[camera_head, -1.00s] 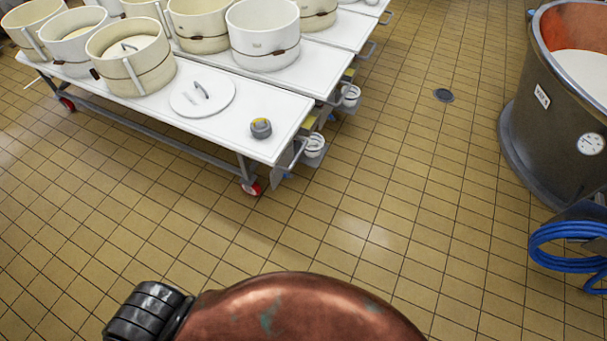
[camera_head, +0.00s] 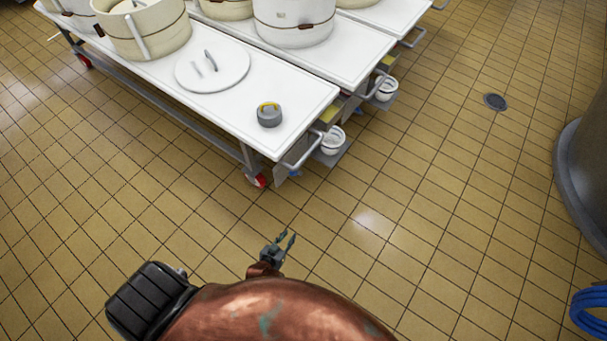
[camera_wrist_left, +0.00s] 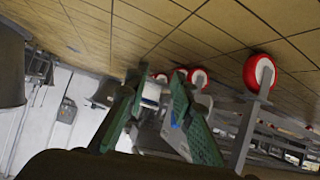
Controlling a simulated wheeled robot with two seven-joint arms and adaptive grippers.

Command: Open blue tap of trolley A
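The nearest white-topped trolley (camera_head: 225,103) stands ahead; I can read no letter on it. A small blue part (camera_head: 295,173), perhaps the tap, shows low under its near right corner, mostly hidden. A bit of blue (camera_wrist_left: 175,122) also shows between the fingers in the left wrist view, too small to make out. My left gripper (camera_head: 289,238) is over the floor, short of the trolley and apart from it. Its two green-grey fingers (camera_wrist_left: 155,88) are spread and empty in the left wrist view. My right gripper is not in view.
A white bucket (camera_head: 333,141) hangs or stands at the trolley's end by a metal handle (camera_head: 303,153). A grey weight (camera_head: 269,116) and a round lid (camera_head: 212,66) lie on top.

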